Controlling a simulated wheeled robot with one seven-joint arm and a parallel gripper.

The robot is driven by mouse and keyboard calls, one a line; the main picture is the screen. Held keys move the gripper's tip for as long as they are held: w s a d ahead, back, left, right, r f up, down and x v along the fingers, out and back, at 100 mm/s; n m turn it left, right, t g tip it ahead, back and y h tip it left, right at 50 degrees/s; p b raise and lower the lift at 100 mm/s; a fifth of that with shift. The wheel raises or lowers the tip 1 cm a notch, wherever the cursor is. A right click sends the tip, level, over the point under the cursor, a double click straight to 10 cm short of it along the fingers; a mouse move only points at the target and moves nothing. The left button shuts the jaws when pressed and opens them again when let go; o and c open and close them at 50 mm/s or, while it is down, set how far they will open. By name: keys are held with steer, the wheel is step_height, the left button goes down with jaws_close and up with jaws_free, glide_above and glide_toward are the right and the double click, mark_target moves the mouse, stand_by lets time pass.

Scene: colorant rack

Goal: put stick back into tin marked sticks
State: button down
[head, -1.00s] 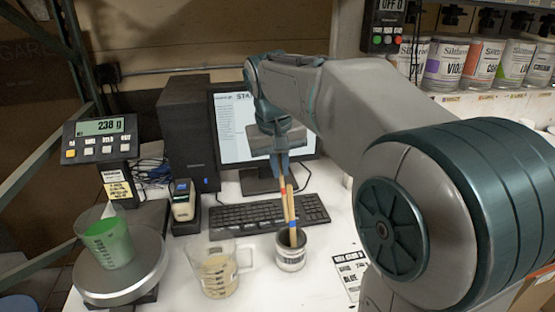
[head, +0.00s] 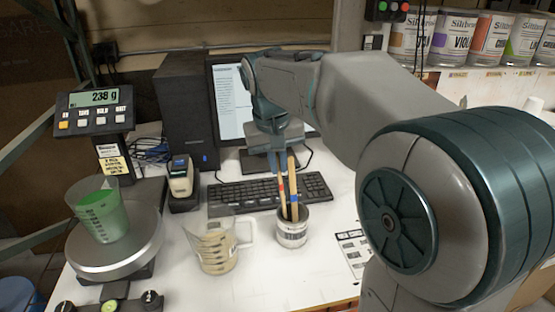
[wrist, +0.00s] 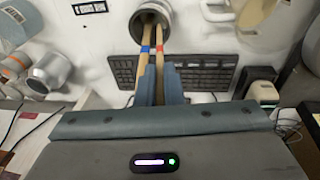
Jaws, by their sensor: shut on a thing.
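A small pale tin (head: 292,235) stands on the white table in front of the keyboard; its label is too small to read. It also shows at the top of the wrist view (wrist: 152,24). My gripper (head: 276,166) is above it, pointing down, shut on a wooden stick with a red band (head: 281,188). In the wrist view this stick (wrist: 159,66) runs between the fingers, its lower end inside the tin's mouth. A second stick with a blue band (head: 293,185) leans in the tin, close beside the left finger in the wrist view. Whether the held stick touches the bottom is hidden.
A clear jug (head: 215,250) stands just left of the tin. A keyboard (head: 265,192) and monitor are behind. A scale (head: 115,252) with a green-filled cup (head: 98,212) is at left. A printed sheet (head: 352,252) lies to the right. Paint tins line a shelf at upper right.

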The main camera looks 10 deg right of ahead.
mark_target(281, 181)
steer(key=shift+w+d+f+b, duration=0.1)
steer(key=shift+d+f+b, duration=0.1)
steer(key=shift+f+b, duration=1.1)
steer(key=shift+w+d+f+b, duration=0.15)
steer(key=shift+f+b, duration=0.55)
steer(key=shift+f, duration=1.15)
steer(key=c, duration=1.5)
jaws_free()
steer(key=shift+r, duration=0.1)
steer(key=r, duration=0.4)
steer(key=s+a+r, duration=0.1)
steer(key=r, duration=0.4)
steer(key=s+r+p, duration=0.1)
steer(key=r, duration=0.3)
steer(key=shift+s+a+r, duration=0.15)
steer(key=shift+a+r, duration=0.05)
steer(key=shift+a, duration=0.15)
steer(key=shift+t+y, duration=0.6)
steer(key=shift+y, duration=0.1)
steer(key=s+d+f, duration=0.1)
steer(key=s+f, duration=0.4)
steer(key=f, duration=0.2)
steer(key=s+d+f, duration=0.1)
steer(key=s+f, duration=0.5)
steer(key=f, duration=0.1)
steer(key=s+d+f, duration=0.2)
steer(key=s+f, duration=0.4)
steer(key=f, duration=0.2)
steer(key=shift+f, duration=0.1)
